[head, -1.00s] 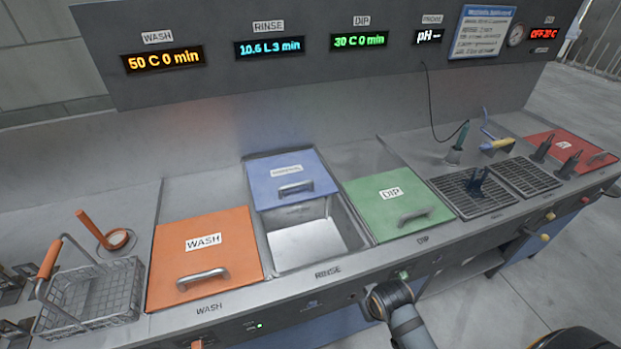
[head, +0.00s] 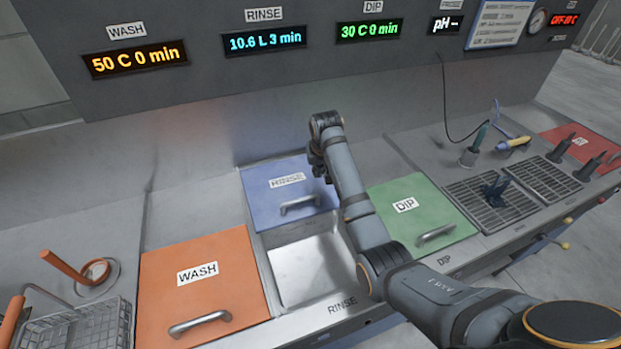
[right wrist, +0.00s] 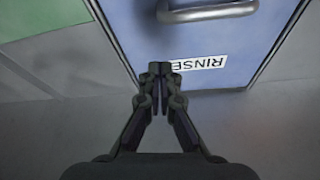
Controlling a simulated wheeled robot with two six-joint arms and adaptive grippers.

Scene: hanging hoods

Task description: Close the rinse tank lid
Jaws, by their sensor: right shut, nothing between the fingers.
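The blue rinse lid (head: 262,196), with a RINSE label and a metal handle (head: 300,204), covers only the back part of the rinse tank (head: 312,268). The front part of the tank stands uncovered. My right gripper (head: 318,172) is above the lid's right back area, partly hidden by its own arm. In the right wrist view my right gripper (right wrist: 160,72) is shut and empty near the edge of the blue lid (right wrist: 225,45), beside the RINSE label. The handle also shows there (right wrist: 207,12). I cannot tell whether the fingers touch the lid. My left gripper is not in view.
The orange WASH lid (head: 200,292) lies shut at the left, and the green DIP lid (head: 420,210) at the right. A wire basket (head: 85,325) stands at the far left. The panel with displays (head: 210,60) rises behind the counter. My right arm crosses over the rinse tank.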

